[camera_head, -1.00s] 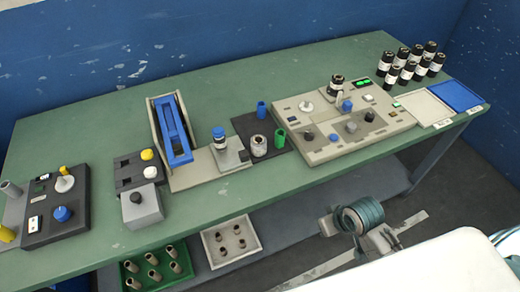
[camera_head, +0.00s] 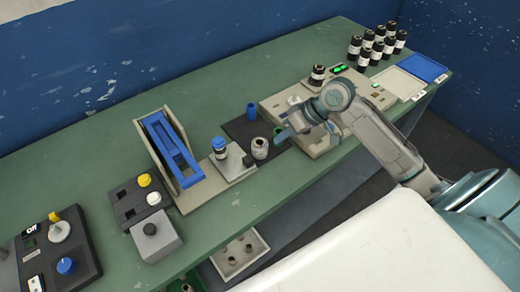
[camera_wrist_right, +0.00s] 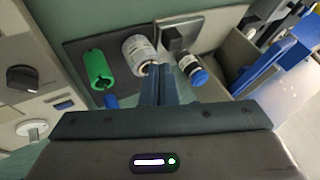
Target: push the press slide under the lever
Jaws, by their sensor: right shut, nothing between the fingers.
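The press stands left of centre in the head view, with its blue lever (camera_head: 172,150) raised in a beige frame (camera_head: 186,204). The press slide (camera_head: 238,173) is a pale plate just right of the lever, out from under it. It carries a small blue-capped bottle (camera_head: 219,147) and has a dark knob (camera_head: 247,161) at its right. The wrist view also shows the bottle (camera_wrist_right: 192,68) and the blue lever (camera_wrist_right: 262,76). My right gripper (camera_head: 281,135) is shut and empty, above the dark mat to the right of the slide. My left gripper is out of view.
Button boxes (camera_head: 138,197) stand left of the press. A beige control panel (camera_head: 272,105) is partly behind my arm.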

